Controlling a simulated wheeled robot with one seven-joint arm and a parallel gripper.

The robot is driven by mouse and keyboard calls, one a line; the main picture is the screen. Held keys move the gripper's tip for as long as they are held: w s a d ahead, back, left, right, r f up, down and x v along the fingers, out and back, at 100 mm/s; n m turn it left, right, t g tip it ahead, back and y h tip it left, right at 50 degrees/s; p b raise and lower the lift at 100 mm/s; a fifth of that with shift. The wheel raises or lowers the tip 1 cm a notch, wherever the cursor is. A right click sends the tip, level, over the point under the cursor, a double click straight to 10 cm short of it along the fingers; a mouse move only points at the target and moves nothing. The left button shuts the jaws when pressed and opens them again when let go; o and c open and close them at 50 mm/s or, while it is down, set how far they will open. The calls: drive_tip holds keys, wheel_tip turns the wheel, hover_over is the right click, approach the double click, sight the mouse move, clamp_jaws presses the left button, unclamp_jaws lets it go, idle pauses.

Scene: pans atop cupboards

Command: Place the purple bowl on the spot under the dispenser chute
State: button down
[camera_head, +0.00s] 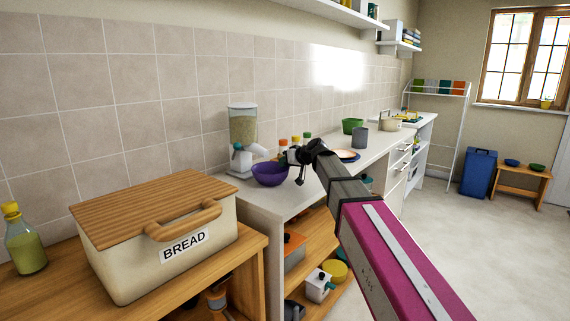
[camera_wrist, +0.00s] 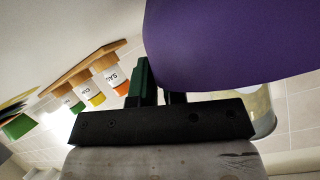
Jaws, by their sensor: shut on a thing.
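The purple bowl (camera_head: 270,174) is over the near end of the white counter, just right of the dispenser's base. It appears upright; I cannot tell whether it touches the counter. The dispenser (camera_head: 243,127) has a clear grain-filled container and a white lower body with a chute (camera_head: 257,150) on its right side, close above the bowl's rim. My gripper (camera_head: 291,162) is at the bowl's right side, shut on its rim. In the wrist view the bowl (camera_wrist: 235,45) fills the upper right, at the fingers (camera_wrist: 160,90). The spot under the chute is hidden.
Several spice jars (camera_wrist: 103,78) stand in a wooden rack behind my gripper. A plate (camera_head: 346,155), a grey cup (camera_head: 360,137) and a green bowl (camera_head: 352,125) are farther along the counter. A bread box (camera_head: 160,235) stands at the left front.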

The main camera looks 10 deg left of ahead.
drive_tip(key=c, duration=1.2)
unclamp_jaws()
drive_tip(key=shift+f, duration=0.1)
drive_tip(key=v, duration=1.2)
